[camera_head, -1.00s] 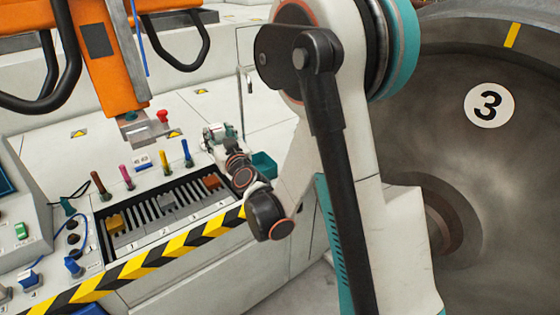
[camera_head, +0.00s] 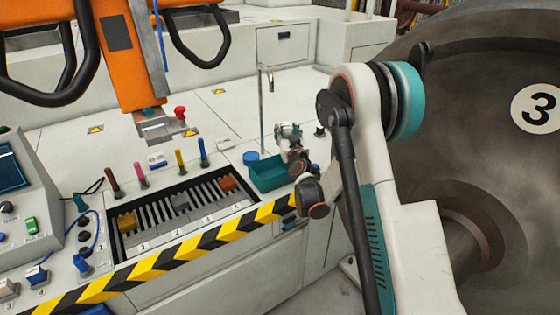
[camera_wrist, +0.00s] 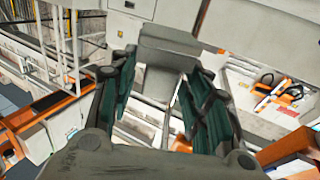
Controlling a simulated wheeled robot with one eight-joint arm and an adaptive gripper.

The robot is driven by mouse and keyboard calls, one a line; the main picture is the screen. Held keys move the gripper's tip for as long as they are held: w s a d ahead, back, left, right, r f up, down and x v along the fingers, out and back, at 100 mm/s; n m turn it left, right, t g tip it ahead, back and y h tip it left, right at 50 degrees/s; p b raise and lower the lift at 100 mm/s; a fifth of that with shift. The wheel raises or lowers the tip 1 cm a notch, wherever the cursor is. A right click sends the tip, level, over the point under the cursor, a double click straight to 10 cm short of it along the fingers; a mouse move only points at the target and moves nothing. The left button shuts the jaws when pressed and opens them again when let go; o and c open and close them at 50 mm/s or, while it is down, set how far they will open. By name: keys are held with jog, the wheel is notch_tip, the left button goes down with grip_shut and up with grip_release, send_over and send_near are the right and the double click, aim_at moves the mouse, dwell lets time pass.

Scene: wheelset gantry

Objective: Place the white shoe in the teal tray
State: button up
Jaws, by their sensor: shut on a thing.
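The teal tray (camera_head: 268,177) stands on the white bench, right of the slotted rack, and looks empty where I can see in. My gripper (camera_head: 287,130) is raised near the tray's back right side, small and partly hidden by my own arm. In the wrist view my gripper (camera_wrist: 162,68) has its teal-padded fingers on both sides of a pale grey-white block, which I take to be the white shoe (camera_wrist: 168,44). The shoe sticks out past the fingertips. In the head view it is too small to make out.
The slotted rack (camera_head: 160,222) holds a yellow block (camera_head: 127,222), a grey block (camera_head: 181,202) and an orange-brown block (camera_head: 228,184). A thin metal post (camera_head: 262,105) rises behind the tray. A large wheel (camera_head: 480,120) fills the right. An orange hoist (camera_head: 140,60) hangs at left.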

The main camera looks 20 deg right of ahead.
notch_tip(320, 180, down, 8)
jog(key=b, duration=0.3)
jog(key=shift+f, duration=0.25)
jog(key=shift+f, duration=0.4)
jog(key=shift+f, duration=0.2)
jog(key=o, duration=1.5)
